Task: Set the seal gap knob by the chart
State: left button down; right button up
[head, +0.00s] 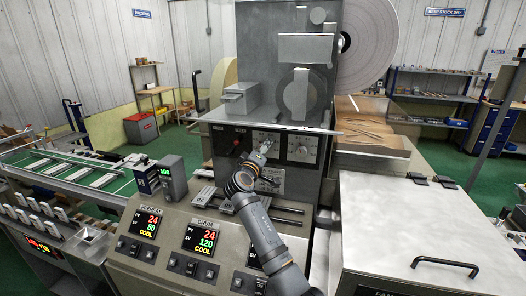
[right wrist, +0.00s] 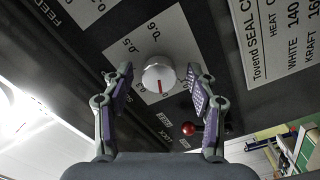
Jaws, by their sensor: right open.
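The seal gap knob (right wrist: 158,72), pale and round with a red pointer line, sits on a white scale plate (right wrist: 128,50) where 0.5 and 0.6 can be read. The red line points toward the bottom of the right wrist view. My right gripper (right wrist: 157,82) is open, its fingers on either side of the knob with visible gaps. In the head view the right gripper (head: 262,150) is in front of the machine's dial panel and covers part of it. My left gripper is not in view.
A red ball-ended lever (right wrist: 188,128) sticks out close to the right finger, by a LOCK label. Another dial (head: 302,148) is to the right on the panel. A console with displays (head: 202,240) stands below, and a grey cabinet (head: 410,225) is at right.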

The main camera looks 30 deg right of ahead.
jog(key=v, duration=0.7)
jog(key=shift+s+a, duration=0.15)
jog(key=shift+a, duration=0.05)
